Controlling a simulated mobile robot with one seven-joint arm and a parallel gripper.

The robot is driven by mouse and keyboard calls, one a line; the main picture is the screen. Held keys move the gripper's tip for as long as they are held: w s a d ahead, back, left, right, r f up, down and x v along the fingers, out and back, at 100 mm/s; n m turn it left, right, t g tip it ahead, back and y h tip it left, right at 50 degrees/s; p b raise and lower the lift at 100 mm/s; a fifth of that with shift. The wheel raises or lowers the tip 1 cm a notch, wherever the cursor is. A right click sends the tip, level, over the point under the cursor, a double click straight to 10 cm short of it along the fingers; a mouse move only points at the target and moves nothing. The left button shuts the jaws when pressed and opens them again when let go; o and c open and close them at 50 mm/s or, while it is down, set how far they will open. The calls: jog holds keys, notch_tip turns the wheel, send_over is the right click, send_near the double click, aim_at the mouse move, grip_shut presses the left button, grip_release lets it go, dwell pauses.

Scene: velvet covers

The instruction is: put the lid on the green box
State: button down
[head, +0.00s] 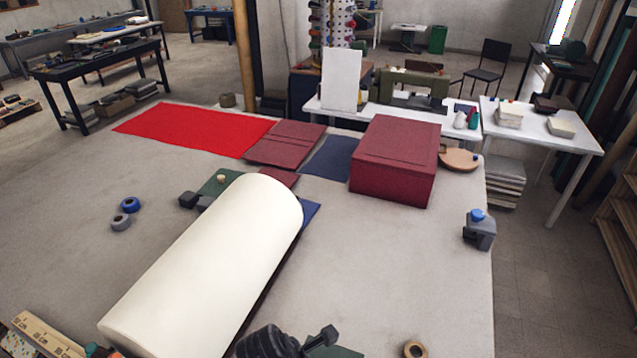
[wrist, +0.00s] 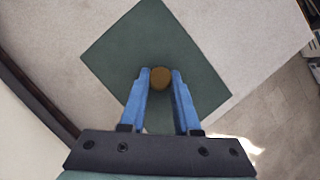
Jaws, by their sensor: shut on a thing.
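A flat square green lid (wrist: 125,50) with a round brown knob (wrist: 160,78) fills the middle of the wrist view. My gripper (wrist: 161,76) is shut on the knob, one blue finger on each side. In the head view a green edge (head: 347,353), likely this lid, shows at the bottom beside a dark part of my arm. Whether the lid is raised off the surface is unclear. A dark green piece (head: 213,186) with a pale round knob lies behind the big cream roll, partly hidden by it. I cannot make out an open green box.
The cream roll (head: 205,270) lies across the table's middle, left of my gripper. A dark red box (head: 393,160) stands at the back right. A grey-blue clamp-like object (head: 479,231) and a tape roll (head: 414,348) are on the right. Table between them is clear.

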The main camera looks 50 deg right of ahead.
jog(key=shift+f+b, duration=1.6)
jog(key=shift+f, duration=0.95)
jog(key=c, duration=0.5)
grip_release()
jog(key=shift+c, duration=0.2)
jog(key=b+v, duration=0.1)
jog(key=v, duration=1.2)
jog(key=shift+a, duration=0.1)
